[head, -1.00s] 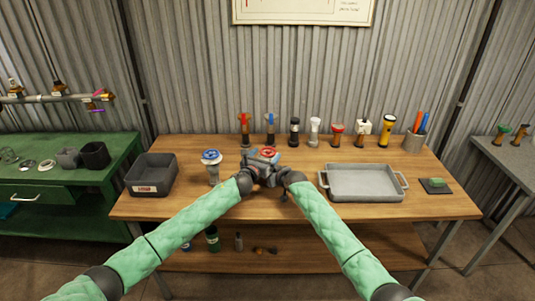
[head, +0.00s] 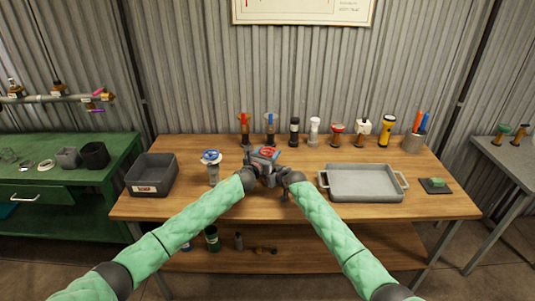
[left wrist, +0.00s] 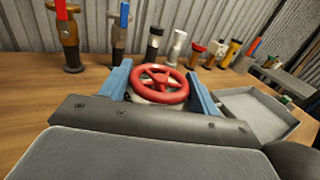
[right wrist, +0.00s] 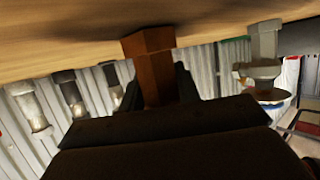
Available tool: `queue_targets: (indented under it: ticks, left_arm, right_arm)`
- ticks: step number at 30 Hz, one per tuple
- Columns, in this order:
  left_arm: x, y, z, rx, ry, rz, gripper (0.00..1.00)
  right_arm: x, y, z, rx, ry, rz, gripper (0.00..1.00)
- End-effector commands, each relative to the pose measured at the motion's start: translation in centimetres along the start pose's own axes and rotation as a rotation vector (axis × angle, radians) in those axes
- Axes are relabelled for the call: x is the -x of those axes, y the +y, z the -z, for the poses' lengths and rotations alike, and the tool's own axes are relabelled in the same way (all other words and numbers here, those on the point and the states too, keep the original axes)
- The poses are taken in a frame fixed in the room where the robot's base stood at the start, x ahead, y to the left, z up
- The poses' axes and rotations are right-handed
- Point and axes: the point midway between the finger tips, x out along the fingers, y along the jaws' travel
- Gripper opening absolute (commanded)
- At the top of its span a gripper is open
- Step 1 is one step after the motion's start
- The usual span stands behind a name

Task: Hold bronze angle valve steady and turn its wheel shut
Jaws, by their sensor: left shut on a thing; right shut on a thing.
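The bronze angle valve stands on the wooden table in front of me, mostly hidden by my grippers in the head view. Its red wheel (head: 267,153) is on top; in the left wrist view the red wheel (left wrist: 160,84) sits between the blue fingers. My left gripper (head: 265,157) is shut on the wheel from above. My right gripper (right wrist: 155,85) is shut on the valve's brown bronze body (right wrist: 151,56), low near the tabletop. How far the wheel is turned I cannot tell.
A grey valve with a blue wheel (head: 211,157) stands close left of my left gripper. A dark bin (head: 150,188) is farther left, a grey tray (head: 362,196) to the right. Front table strip is mostly clear.

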Motion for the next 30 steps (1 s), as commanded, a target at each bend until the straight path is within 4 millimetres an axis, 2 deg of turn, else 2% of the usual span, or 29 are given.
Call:
queue_targets:
  ticks: [8, 21, 30]
  left_arm:
    - [-0.05, 0.3, -0.11, 0.0, -0.002, 0.089, 0.39]
    - [-0.15, 0.43, -0.08, 0.009, 0.0, 0.366, 0.39]
    - [-0.16, 0.47, -0.06, 0.011, 0.001, 0.491, 0.39]
  right_arm:
    - [0.02, 0.0, 0.17, -0.001, 0.002, 0.0, 0.0]
    - [0.02, -0.03, 0.14, 0.0, 0.002, 0.0, 0.0]
    - [0.02, -0.04, 0.14, 0.0, 0.002, 0.0, 0.0]
